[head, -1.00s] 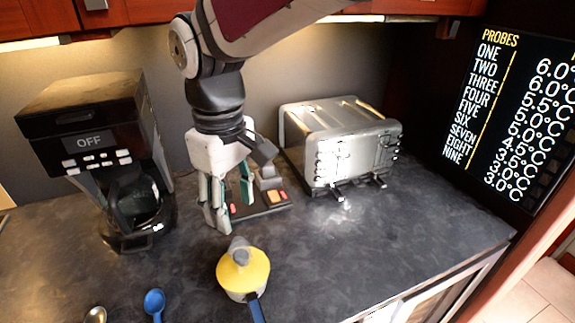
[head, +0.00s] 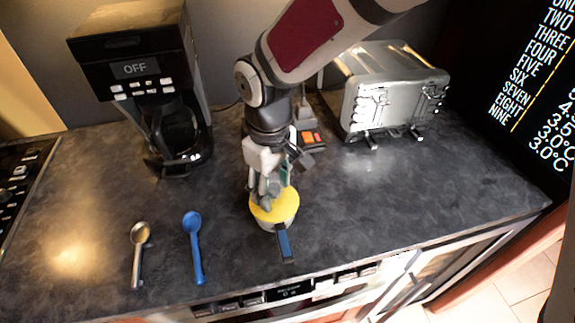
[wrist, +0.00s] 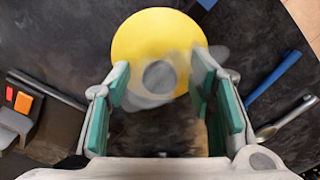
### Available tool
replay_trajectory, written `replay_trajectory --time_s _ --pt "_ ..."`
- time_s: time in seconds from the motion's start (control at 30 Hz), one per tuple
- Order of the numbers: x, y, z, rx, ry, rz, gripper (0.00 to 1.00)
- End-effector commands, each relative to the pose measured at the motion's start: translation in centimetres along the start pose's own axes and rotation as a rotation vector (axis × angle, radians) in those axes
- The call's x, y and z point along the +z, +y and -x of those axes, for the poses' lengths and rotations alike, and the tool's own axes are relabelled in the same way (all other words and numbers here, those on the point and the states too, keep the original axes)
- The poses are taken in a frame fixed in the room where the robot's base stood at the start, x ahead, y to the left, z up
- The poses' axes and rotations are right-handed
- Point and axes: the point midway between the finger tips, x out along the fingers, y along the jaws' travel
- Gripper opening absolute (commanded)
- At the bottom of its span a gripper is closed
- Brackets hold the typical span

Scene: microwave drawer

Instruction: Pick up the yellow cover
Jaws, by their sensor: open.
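The yellow cover (head: 272,207) is a round lid on a small pot (head: 283,224) with a blue handle, standing on the dark counter. In the wrist view the yellow cover (wrist: 155,45) lies just ahead of the fingers, with a round grey knob (wrist: 159,77) on top. My gripper (head: 270,190) is over the cover in the head view and hides its knob. In the wrist view my gripper (wrist: 158,100) is open, with teal pads on either side of the knob. I cannot tell whether the fingers touch the cover.
A coffee maker (head: 140,80) stands at the back left and a toaster (head: 390,90) at the back right. A blue spoon (head: 194,248) and a metal spoon (head: 139,253) lie left of the pot. The front edge of the counter is close to the pot handle.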

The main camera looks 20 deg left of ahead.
Motion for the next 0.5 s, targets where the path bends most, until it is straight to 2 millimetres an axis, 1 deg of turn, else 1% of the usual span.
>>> replay_trajectory --time_s 0.1,0.27,0.37,0.4,0.47,0.5 --pt "0.02 -0.01 -0.41 0.0 -0.001 0.0 0.49" --pt "0.01 0.01 -0.38 0.0 0.0 0.0 0.49" --pt "0.0 0.02 -0.37 0.0 0.0 0.0 0.28" --pt "0.0 0.02 -0.37 0.0 0.0 0.0 0.19" --pt "0.01 0.02 -0.37 0.0 0.0 0.0 0.05" --pt "0.01 0.02 -0.38 0.0 0.0 0.0 0.03"
